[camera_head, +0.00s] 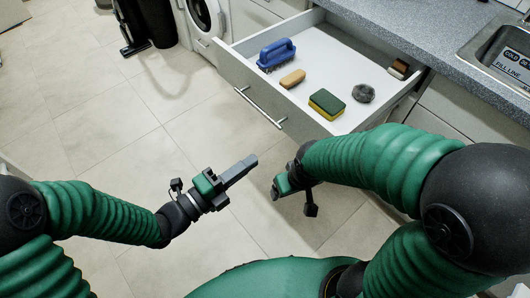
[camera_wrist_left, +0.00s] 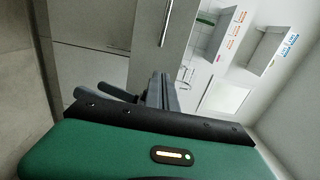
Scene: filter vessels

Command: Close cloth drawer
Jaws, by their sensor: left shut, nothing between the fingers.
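The drawer (camera_head: 262,84) is pulled out from under the grey counter. Its grey front carries a long metal bar handle (camera_head: 259,107). Inside lie a blue brush (camera_head: 277,53), a tan brush or block (camera_head: 292,79), a green and yellow sponge (camera_head: 326,104), a grey scouring ball (camera_head: 363,93) and a brown item (camera_head: 398,68) near the back. My left gripper (camera_head: 252,161) is shut and empty, in front of and below the handle in the picture, apart from it. It also shows in the left wrist view (camera_wrist_left: 161,90). My right gripper (camera_head: 279,187) is right of it, partly hidden by its own arm; its fingers are unclear.
The speckled counter (camera_head: 420,35) with a metal sink (camera_head: 500,55) runs along the right. A white washing machine (camera_head: 203,18) and a black bin (camera_head: 150,22) stand at the back. The tiled floor (camera_head: 100,110) at the left is clear.

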